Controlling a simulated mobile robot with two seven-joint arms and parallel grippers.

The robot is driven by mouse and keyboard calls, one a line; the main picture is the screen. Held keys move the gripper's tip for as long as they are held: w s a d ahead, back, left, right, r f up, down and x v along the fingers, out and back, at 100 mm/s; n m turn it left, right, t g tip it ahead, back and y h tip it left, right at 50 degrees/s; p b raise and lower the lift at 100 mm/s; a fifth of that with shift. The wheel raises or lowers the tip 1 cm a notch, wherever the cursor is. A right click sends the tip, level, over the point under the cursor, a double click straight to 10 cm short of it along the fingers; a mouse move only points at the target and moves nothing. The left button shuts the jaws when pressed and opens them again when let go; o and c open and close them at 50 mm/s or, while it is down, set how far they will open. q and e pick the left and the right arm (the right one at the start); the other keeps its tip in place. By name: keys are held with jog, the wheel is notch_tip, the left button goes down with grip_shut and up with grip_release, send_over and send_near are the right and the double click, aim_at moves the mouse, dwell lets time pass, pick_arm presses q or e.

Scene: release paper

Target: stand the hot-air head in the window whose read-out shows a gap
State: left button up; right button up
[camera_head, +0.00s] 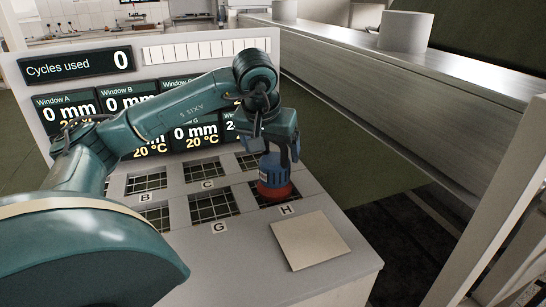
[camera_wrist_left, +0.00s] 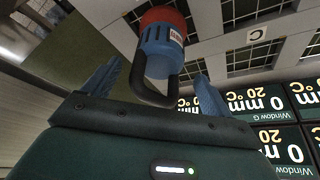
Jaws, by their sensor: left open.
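The hot-air head (camera_head: 273,172), a blue body with a red base and black handle loop, is upright at window H (camera_head: 284,200) in the front row. It also shows in the left wrist view (camera_wrist_left: 157,50). My left gripper (camera_head: 280,152) is above it, with its fingers (camera_wrist_left: 155,88) spread on either side of the black handle. The read-out board (camera_head: 205,52) shows 0 mm and 20 °C where I can read it, including Window A, B and G. The read-out right of G is partly hidden by my arm; its start looks like a 2. My right gripper is out of view.
Other gridded windows lie left of and behind the head, among them C (camera_head: 203,169) and G (camera_head: 213,206). A flat beige square (camera_head: 311,240) lies in front of H. A long grey rail or bench (camera_head: 420,85) runs along the right, with a white cylinder (camera_head: 405,32) on it.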

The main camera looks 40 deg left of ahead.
pick_arm(q)
jog(key=v, duration=0.7)
jog(key=shift+r+p, duration=0.3)
jog(key=shift+p, duration=0.05)
jog(key=shift+s+d, duration=0.1)
jog(key=shift+s, duration=0.05)
